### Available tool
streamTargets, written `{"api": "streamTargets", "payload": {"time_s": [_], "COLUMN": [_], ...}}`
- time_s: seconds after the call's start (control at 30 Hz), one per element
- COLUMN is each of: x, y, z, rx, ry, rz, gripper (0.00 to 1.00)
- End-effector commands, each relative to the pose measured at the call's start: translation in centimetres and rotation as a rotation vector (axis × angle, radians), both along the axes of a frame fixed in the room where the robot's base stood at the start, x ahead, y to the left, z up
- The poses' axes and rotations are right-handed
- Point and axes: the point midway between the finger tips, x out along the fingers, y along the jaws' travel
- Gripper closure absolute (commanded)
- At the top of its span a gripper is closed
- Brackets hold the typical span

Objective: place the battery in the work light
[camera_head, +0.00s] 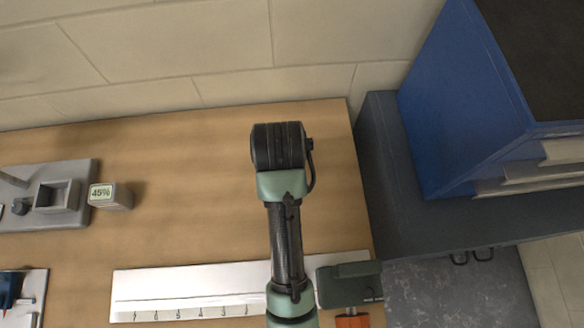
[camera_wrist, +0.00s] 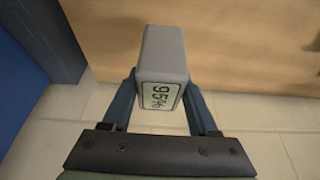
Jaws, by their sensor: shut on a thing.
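My gripper (camera_wrist: 160,100) is shut on a grey block-shaped battery (camera_wrist: 163,50) in the wrist view. The battery's end label reads 95% and faces the camera. The fingers press it from both sides. In the head view my arm reaches over the wooden table, and its wrist hides the fingers and this battery. A dark green device with an orange part (camera_head: 348,284) stands at the table's lower right edge, partly beside my arm. I cannot tell for sure whether it is the work light.
A second grey battery (camera_head: 109,196) labelled 45% sits beside a grey holder plate (camera_head: 75,212) at left. A white numbered strip (camera_head: 190,294) lies in front. A blue tool (camera_head: 10,288) is at lower left. A blue cabinet (camera_head: 470,110) stands right of the table. Mid-table wood is clear.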

Motion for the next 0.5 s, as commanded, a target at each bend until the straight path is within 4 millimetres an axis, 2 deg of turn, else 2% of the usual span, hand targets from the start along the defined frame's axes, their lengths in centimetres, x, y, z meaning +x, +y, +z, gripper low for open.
{"api": "streamTargets", "payload": {"time_s": [0.2,0.5], "x": [-0.1,-0.2], "y": [0.0,0.0], "z": [-3.9,-7.3], "rx": [0.001,0.000], "ry": [0.005,0.005], "rz": [0.000,-0.001], "gripper": [1.00,1.00]}}
